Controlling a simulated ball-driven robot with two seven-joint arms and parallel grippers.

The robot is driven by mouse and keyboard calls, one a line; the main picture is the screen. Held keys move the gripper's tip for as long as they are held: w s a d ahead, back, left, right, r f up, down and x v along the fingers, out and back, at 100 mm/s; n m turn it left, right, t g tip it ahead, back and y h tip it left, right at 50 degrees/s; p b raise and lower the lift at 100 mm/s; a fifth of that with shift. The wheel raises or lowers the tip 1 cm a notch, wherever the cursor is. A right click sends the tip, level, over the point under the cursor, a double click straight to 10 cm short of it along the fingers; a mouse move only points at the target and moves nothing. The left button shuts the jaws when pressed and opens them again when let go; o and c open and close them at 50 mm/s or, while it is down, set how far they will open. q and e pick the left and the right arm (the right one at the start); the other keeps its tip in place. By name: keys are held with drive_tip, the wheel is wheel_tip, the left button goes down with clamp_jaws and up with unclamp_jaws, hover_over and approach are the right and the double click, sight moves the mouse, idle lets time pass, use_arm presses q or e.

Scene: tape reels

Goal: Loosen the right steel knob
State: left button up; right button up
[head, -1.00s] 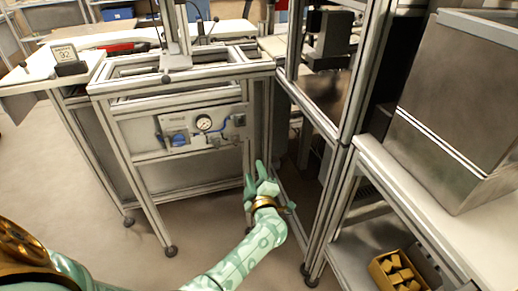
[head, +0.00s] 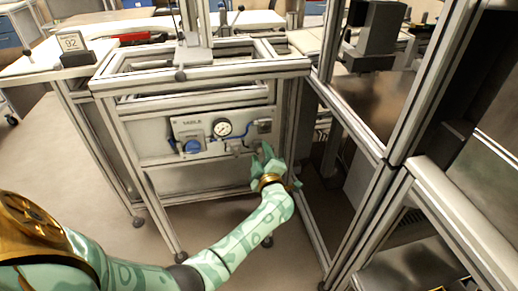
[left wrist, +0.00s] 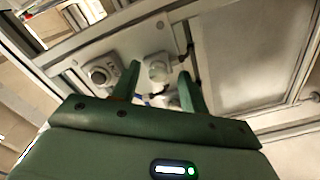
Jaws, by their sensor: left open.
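The panel (head: 206,124) on the frame's front carries a blue knob (head: 192,146), a round gauge (head: 222,128) and grey fittings (head: 264,126) at its right end. My left gripper (head: 263,153) is just below and in front of those right-hand fittings. In the left wrist view, its two fingers stand apart, open and empty. A pale, rounded steel knob (left wrist: 158,68) shows between the fingertips, beyond them; I cannot tell whether they touch it. A second round part (left wrist: 102,72) sits to its left. My right gripper is not in view.
An aluminium frame post (head: 296,140) stands close to the right of my left gripper. A shelving frame (head: 400,190) fills the right side. A sign reading 92 (head: 72,46) stands on the left table. Open floor (head: 90,230) lies at the lower left.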

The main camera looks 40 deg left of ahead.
use_arm(q)
drive_tip(key=shift+w+a, duration=0.2)
drive_tip(key=shift+a, duration=0.05)
drive_tip(key=shift+r, duration=0.1)
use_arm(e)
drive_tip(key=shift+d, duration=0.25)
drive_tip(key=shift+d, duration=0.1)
use_arm(q)
clamp_jaws()
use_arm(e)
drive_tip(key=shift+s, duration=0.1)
